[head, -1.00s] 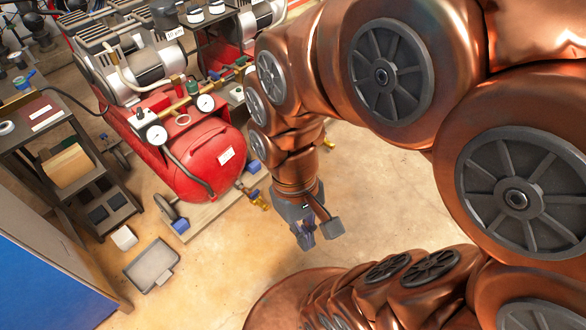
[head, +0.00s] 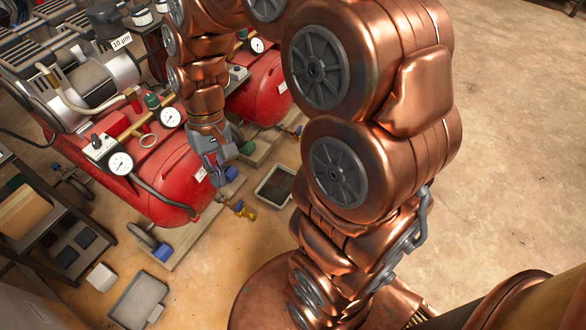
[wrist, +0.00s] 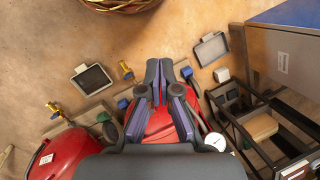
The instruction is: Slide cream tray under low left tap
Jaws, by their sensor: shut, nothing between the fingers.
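A small tray with a pale cream rim and dark inside (head: 275,186) lies on the floor between the two red tanks, partly beside my arm. It also shows in the wrist view (wrist: 91,80). The low left tap (head: 240,209) is brass, at the near end of the left red tank; it also shows in the wrist view (wrist: 126,71). A second brass tap (head: 291,130) is on the right tank. My gripper (head: 219,170) is shut and empty, above the left tank's end, apart from the tray. Its fingers (wrist: 159,68) point between tray and grey tray.
A grey tray (head: 138,300) lies on the floor at the lower left, near a small white box (head: 101,277). A dark shelf rack (head: 40,215) stands at left. Red compressor tanks (head: 160,180) sit on low bases. Open floor (head: 500,140) lies at right.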

